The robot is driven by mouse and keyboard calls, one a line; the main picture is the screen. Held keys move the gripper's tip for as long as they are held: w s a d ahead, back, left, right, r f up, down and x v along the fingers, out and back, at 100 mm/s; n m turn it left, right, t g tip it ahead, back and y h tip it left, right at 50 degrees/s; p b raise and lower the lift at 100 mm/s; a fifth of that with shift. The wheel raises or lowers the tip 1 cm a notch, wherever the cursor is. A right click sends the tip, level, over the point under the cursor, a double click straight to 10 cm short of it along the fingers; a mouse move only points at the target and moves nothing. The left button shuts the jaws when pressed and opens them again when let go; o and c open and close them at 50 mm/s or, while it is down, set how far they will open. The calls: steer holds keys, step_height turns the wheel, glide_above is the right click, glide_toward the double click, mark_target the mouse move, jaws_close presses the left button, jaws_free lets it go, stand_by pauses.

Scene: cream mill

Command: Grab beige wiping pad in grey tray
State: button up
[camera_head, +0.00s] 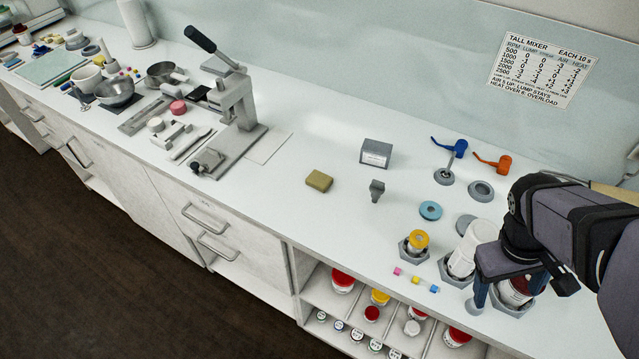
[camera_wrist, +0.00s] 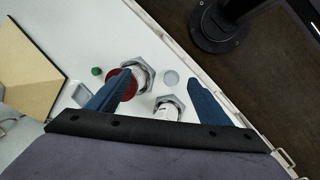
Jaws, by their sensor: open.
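A tan, beige block-like pad (camera_head: 319,181) lies flat on the bare white counter near the middle of the head view. No grey tray shows under it. My gripper (camera_head: 508,295) is far to its right, pointing down over the counter's front edge among jars in grey hexagonal holders. Its blue fingers are apart in the wrist view (camera_wrist: 161,80), with nothing visibly held. A red-topped jar (camera_wrist: 122,84) shows by the left finger. The pad is not recognisable in the wrist view. I cannot pick out a grey tray for certain.
A grey box with a label (camera_head: 376,153) and a small grey piece (camera_head: 377,190) stand right of the pad. A lever press (camera_head: 232,110) stands to its left. A white jar (camera_head: 470,248) and yellow-topped jar (camera_head: 416,242) are near my gripper. Counter in front of the pad is clear.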

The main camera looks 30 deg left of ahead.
steer(key=w+a+r+n+t+h+b, duration=0.25)
steer(key=w+a+r+n, duration=0.2)
steer(key=w, duration=0.25)
steer(key=w+a+r+n+t+h+b, duration=0.1)
steer(key=w+a+r+n+t+h, duration=0.15)
steer(key=w+r+n, duration=0.35)
steer(key=n+t+y+b, duration=0.5)
steer(key=n+t+b, duration=0.25)
steer(key=n, duration=0.55)
glide_toward(317, 181)
steer(key=w+d+r, duration=0.4)
steer(key=w+d, duration=0.3)
steer(key=d, duration=0.5)
steer(key=s+a+f+n+b, duration=0.1)
steer(key=a, duration=0.2)
steer(key=s+a+f+n+y, duration=0.1)
steer(key=s+a+f+n, duration=0.1)
steer(key=a, duration=0.2)
steer(key=s+a+f+n+y+b, duration=0.1)
steer(key=s+a+n, duration=0.1)
steer(key=a, duration=0.1)
steer(key=shift+s+a+f+t+b, duration=0.15)
steer(key=shift+s+f+t+b, duration=0.15)
steer(key=shift+f, duration=0.1)
steer(key=shift+p+x, duration=0.55)
steer(key=shift+x, duration=0.85)
steer(key=shift+p+x, duration=0.7)
steer(key=shift+x, duration=1.65)
steer(key=shift+f, duration=0.1)
steer(key=c, duration=1.1)
